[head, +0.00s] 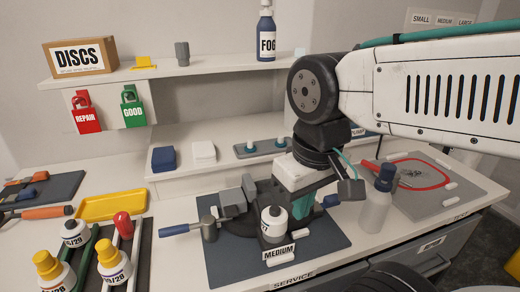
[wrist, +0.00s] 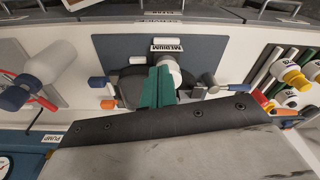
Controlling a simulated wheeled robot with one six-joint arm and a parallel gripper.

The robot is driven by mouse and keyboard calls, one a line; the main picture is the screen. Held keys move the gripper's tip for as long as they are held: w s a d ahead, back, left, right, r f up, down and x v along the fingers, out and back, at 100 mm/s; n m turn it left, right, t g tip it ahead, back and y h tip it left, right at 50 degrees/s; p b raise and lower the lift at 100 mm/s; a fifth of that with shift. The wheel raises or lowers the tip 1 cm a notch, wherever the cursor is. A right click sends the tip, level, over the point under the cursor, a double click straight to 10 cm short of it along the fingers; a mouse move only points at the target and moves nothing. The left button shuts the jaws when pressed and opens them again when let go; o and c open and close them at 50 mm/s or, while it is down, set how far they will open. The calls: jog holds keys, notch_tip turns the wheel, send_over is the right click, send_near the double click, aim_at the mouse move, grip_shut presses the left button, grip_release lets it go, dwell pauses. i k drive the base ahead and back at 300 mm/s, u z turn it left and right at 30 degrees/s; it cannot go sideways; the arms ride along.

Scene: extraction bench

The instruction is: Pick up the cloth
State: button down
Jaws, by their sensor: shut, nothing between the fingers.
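A folded blue cloth-like square (head: 164,159) lies on the raised bench step at the back. A similar white one (head: 203,152) lies just right of it. I cannot tell from the pictures which is the cloth. My gripper (head: 303,206) is to their right and nearer to me, over the dark mat with the vise. In the wrist view its green fingers (wrist: 157,88) are together, with nothing seen between them. Neither folded square is clearly visible in the wrist view.
The vise (head: 236,202) and a white-capped container (head: 274,222) stand on the dark mat (head: 222,262) close under my gripper. A yellow tray (head: 110,205) and several bottles are at the left. A shelf (head: 190,68) overhangs the back.

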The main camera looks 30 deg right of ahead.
aim_at(204, 153)
jog(key=k, duration=1)
jog(key=u, duration=1.75)
jog(key=i, duration=1)
jog(key=z, duration=2.2)
jog(key=i, duration=0.5)
